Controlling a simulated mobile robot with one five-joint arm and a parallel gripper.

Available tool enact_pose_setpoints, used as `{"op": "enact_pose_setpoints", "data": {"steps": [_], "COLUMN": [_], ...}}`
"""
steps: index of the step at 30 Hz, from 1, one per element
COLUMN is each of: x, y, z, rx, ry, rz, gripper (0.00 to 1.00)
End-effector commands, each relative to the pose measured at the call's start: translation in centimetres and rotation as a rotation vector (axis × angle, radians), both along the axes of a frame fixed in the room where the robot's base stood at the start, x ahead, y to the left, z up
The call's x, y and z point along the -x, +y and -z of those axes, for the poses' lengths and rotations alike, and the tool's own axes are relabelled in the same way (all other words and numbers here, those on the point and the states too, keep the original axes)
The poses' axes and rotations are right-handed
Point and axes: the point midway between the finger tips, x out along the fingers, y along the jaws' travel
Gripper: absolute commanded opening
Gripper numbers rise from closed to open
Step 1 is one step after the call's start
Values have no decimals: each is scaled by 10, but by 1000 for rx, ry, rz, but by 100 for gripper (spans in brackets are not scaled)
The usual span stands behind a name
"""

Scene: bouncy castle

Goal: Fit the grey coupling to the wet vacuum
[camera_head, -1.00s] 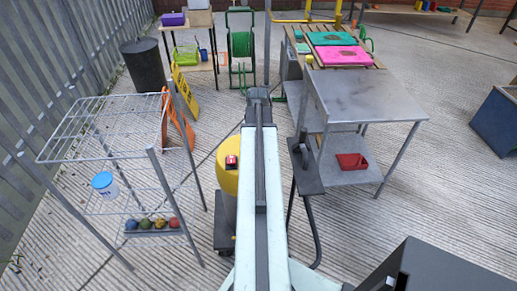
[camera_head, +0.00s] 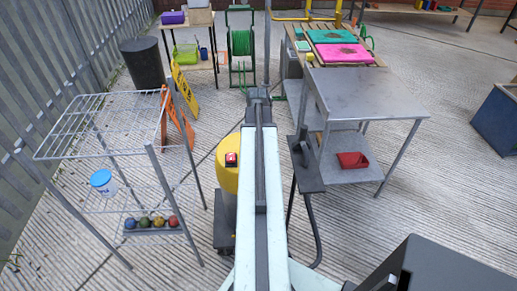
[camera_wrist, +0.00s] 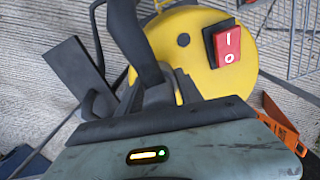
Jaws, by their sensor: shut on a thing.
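The wet vacuum is a yellow drum with a red switch on top; it stands left of my arm in the head view (camera_head: 228,178). In the wrist view its yellow top (camera_wrist: 205,50) fills the upper middle, with a small dark round spot left of the switch. My gripper (camera_wrist: 160,92) is dark, just in front of the vacuum's near edge, and shut on what looks like the grey coupling (camera_wrist: 152,76). A dark hose (camera_wrist: 125,35) runs up from there. My wrist hides the coupling's lower part, and I cannot tell whether it touches the vacuum.
A wire rack (camera_head: 88,130) stands left, with a blue-lidded tub (camera_head: 103,182) and several coloured balls below. A metal table (camera_head: 365,95) stands right, with a red tray (camera_head: 352,160) on its lower shelf. A dark flat plate (camera_head: 306,165) and black hose lie between the arm and table.

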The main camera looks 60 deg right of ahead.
Motion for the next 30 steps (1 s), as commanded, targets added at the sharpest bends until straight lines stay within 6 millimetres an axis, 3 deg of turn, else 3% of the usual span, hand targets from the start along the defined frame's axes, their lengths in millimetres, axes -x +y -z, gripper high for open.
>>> {"op": "enact_pose_setpoints", "data": {"steps": [30], "x": [0], "y": [0], "z": [16], "rx": [0], "ry": [0], "rz": [1], "gripper": [7]}}
